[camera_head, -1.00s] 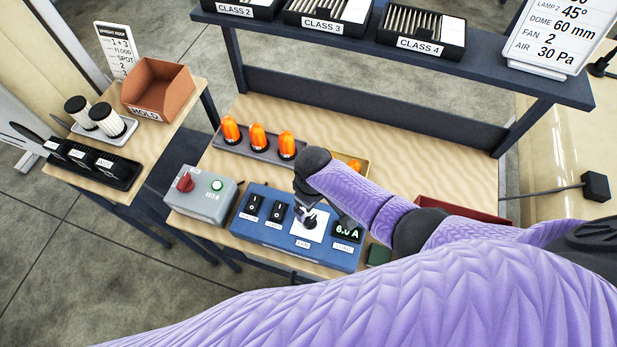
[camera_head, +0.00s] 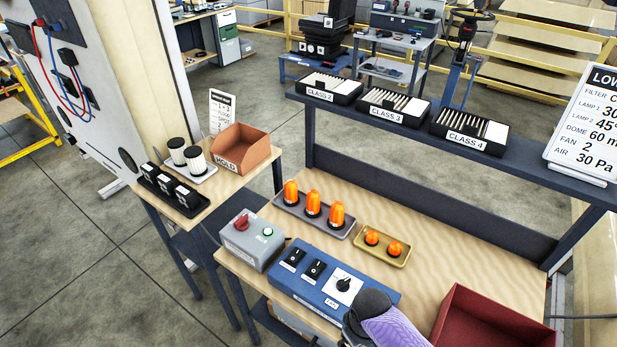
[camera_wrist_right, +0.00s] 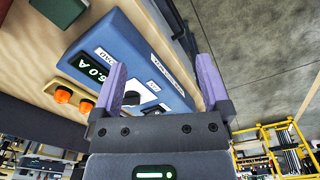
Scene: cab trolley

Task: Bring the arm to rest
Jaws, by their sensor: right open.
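My right gripper (camera_wrist_right: 160,85) is open and empty in the right wrist view, its two purple fingers spread apart. Between and beyond them is the blue control panel (camera_wrist_right: 135,55) with a lit readout (camera_wrist_right: 92,73) showing 6.0 A. In the head view my right arm's dark wrist and purple link stand at the bottom, in front of the right end of the blue panel (camera_head: 318,284). The fingers cannot be made out there. The panel's black knob (camera_head: 343,284) on its white plate is clear of the arm. My left gripper is not in view.
A grey box with a red knob (camera_head: 251,240) stands left of the panel. Orange lamps sit in a grey tray (camera_head: 284,204) and a yellow tray (camera_head: 381,257). A red bin (camera_head: 490,325) is at the right. A shelf (camera_head: 500,165) with class boxes spans the back.

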